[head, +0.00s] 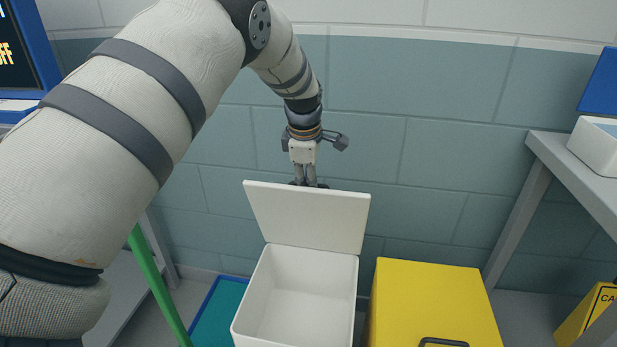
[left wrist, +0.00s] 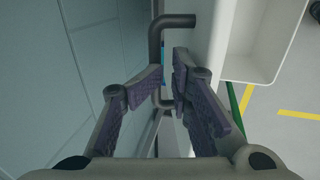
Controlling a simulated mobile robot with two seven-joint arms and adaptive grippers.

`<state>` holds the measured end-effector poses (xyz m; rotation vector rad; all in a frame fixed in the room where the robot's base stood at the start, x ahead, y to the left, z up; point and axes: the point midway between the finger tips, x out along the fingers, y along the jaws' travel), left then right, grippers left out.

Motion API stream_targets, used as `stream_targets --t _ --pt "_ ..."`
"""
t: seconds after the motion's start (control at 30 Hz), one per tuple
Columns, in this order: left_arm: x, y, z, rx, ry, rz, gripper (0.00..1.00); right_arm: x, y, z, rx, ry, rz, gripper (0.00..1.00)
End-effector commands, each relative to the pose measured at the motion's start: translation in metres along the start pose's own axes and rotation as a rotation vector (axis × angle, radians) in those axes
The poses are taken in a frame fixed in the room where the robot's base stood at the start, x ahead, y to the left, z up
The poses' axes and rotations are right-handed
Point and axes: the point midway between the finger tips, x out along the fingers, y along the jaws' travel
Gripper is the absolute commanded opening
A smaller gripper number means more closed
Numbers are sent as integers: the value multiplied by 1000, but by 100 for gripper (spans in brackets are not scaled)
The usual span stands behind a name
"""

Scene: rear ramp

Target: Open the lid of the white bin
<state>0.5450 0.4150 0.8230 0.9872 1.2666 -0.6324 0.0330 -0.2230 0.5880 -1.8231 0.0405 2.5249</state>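The white bin (head: 264,290) stands on the floor in the lower middle of the head view. Its lid (head: 308,218) is raised and stands nearly upright at the back, so the empty inside shows. My left gripper (head: 309,184) is at the lid's top edge, on the wall side, with its fingertips partly hidden by the lid. In the left wrist view, the lid's dark bent handle (left wrist: 155,40) runs between the two parted fingers. The left finger is close to the bar, and a gap shows towards the right finger. Contact is unclear. My right gripper is out of view.
A yellow box (head: 437,290) with a dark handle stands right of the bin. A blue-rimmed teal container (head: 217,312) is on its left, near a green slanted bar (head: 157,285). The block wall (head: 440,150) is close behind the lid. A grey table (head: 575,165) stands at right.

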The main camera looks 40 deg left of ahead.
Motion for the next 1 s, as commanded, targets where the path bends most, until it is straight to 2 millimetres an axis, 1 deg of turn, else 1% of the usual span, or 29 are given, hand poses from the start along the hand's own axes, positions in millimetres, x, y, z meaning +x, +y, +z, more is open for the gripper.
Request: stream_targets --t 0.07,0.17,0.4,1.0 --pt "3 -2 -1 -1 2 -7 19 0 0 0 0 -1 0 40" --pt "-2 -2 -1 -1 1 -4 19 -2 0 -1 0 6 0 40" --pt "-30 -1 0 -1 -2 4 19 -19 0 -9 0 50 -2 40" --pt "-84 -5 0 0 -3 6 19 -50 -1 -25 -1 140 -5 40"
